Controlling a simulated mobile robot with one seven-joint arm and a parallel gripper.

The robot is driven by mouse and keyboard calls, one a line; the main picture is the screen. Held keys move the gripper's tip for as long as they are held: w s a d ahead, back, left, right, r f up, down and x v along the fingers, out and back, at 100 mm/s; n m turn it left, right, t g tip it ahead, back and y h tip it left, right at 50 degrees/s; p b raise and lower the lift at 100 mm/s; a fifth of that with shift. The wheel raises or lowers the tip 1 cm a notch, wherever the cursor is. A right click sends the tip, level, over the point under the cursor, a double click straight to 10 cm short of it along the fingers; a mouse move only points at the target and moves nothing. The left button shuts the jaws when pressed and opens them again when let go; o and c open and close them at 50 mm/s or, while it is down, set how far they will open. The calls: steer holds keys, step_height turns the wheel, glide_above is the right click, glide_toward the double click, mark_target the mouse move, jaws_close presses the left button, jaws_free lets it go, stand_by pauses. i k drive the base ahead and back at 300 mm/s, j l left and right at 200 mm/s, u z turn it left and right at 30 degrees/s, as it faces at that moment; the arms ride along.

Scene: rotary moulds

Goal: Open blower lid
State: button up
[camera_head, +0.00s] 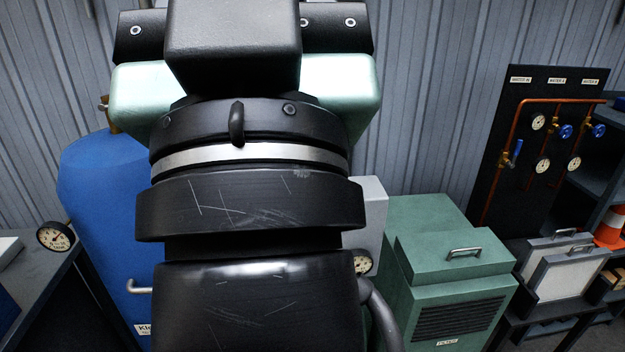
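My black arm fills the middle of the view. At its top is what appears to be my gripper (240,70), a wide black and pale green body. Its fingertips are hidden or beyond the top edge, so I cannot tell whether it is open or shut. To the right of my arm stands a green metal box (445,300) with a dark louvred front and a label that appears to read FILTER. Its raised top lid (455,262) carries a metal handle (465,252) and looks shut. My gripper is apart from it. No part is clearly marked as the blower.
A blue tank (105,205) stands at the left beside a dark table with a gauge (55,237). A grey box (374,208) and another gauge (362,262) are partly hidden behind my arm. At right are a valve panel (525,85), framed panels (560,275) and a traffic cone (611,228).

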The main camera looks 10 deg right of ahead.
mark_target(462, 254)
steer(key=i+l+z, duration=0.35)
steer(key=i, duration=0.2)
steer(key=i+z, duration=0.3)
steer(key=i, duration=0.3)
